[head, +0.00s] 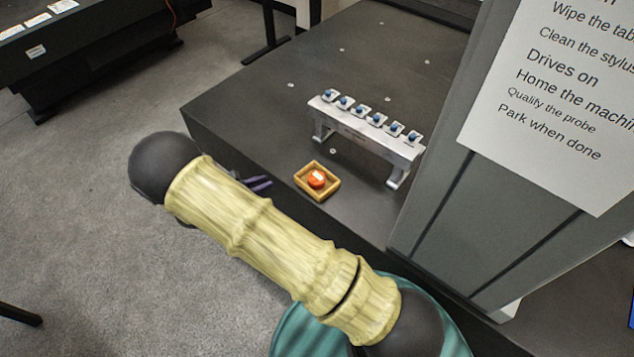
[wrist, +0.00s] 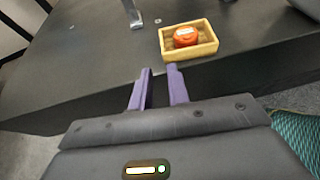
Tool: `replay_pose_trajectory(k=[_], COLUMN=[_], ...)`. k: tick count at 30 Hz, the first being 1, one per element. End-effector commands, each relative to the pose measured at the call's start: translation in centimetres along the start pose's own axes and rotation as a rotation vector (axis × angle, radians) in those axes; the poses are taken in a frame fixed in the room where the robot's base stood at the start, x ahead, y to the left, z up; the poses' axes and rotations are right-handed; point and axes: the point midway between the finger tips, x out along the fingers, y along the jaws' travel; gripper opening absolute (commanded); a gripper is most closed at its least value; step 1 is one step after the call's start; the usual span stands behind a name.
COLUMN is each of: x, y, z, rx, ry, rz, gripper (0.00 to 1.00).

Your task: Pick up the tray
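The tray (head: 300,183) is a small, square, tan-yellow tray near the front edge of the dark table. A round orange item (head: 317,179) with a pale label lies in it. In the wrist view the tray (wrist: 206,50) is just beyond my fingertips and a little to the right, with the orange item (wrist: 186,37) inside. My gripper (wrist: 159,70) has two purple fingers, which are apart with nothing between them. In the head view my gripper (head: 262,183) is partly hidden behind my arm, left of the tray.
A white rack (head: 365,135) with several blue-topped pieces stands behind the tray on the dark table (head: 240,110). A large grey column (head: 455,200) with a printed sign (head: 560,100) rises at the right. The tabletop left of the rack is mostly clear.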

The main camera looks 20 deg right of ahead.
Motion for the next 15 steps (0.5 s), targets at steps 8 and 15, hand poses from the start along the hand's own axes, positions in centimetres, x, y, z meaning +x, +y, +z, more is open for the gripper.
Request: replay_pose_trajectory(k=[8, 15], x=[2.2, 6.5], y=[-0.1, -0.2], z=[0.1, 0.1], rx=[0.001, 0.000], ry=[0.001, 0.001], rz=[-0.006, -0.006], gripper=[0.17, 0.17])
